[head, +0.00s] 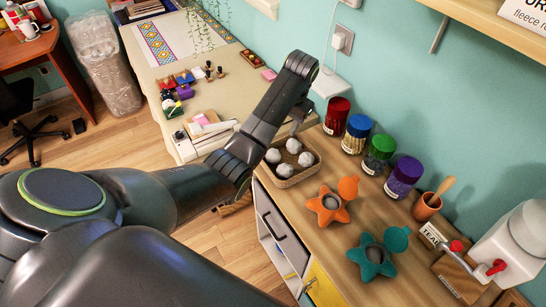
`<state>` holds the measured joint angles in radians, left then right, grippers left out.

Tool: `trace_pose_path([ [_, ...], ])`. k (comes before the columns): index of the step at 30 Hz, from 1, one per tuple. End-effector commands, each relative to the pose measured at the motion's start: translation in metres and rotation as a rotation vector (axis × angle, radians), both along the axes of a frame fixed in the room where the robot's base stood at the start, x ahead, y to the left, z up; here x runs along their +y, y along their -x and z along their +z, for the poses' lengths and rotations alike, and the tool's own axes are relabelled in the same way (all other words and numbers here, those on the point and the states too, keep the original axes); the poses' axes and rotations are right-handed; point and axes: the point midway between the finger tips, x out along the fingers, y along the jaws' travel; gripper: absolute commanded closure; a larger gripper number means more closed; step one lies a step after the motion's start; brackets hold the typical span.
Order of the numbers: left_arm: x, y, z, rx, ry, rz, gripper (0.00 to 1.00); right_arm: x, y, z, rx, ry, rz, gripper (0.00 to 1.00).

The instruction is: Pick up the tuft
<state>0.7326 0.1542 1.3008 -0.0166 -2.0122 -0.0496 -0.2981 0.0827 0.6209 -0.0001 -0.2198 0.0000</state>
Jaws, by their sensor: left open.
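Several pale grey-white tufts sit in a small tan tray (302,176) on the wooden counter; among them are a back tuft (293,146), a right tuft (306,159), a front tuft (284,170) and a left tuft (273,156). My left arm reaches in from the left and bends down over the back of the tray. My left gripper (297,122) is open, just above and behind the back tuft, partly hidden by the arm. I cannot tell whether it touches anything. My right gripper is not in view.
Jars with red, blue, green and purple lids stand along the wall, the red jar (337,116) nearest my gripper. An orange star-shaped container (328,206) and a teal one (372,258) lie in front. A cream table (140,75) stands behind left.

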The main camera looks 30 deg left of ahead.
Motion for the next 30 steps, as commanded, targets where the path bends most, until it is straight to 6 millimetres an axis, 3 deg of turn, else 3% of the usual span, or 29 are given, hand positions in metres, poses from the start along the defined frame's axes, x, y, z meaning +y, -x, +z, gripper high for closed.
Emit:
trace_pose_path([
  [1,0.001,0.000,-0.012,0.001,0.000,0.000,0.53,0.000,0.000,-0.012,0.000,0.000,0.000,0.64],
  [8,0.009,0.000,-0.050,0.002,0.000,0.000,0.53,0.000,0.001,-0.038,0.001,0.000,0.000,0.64],
  [10,0.012,0.001,-0.057,0.006,0.000,0.001,0.53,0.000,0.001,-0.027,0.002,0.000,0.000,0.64],
  [18,0.020,-0.001,-0.104,0.001,0.001,0.000,0.53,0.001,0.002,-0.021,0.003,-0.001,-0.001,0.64],
  [25,0.024,0.000,-0.119,0.002,0.001,0.000,0.53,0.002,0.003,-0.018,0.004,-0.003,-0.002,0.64],
  [30,0.031,0.006,-0.143,0.004,0.001,0.001,0.53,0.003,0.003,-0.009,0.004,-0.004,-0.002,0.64],
])
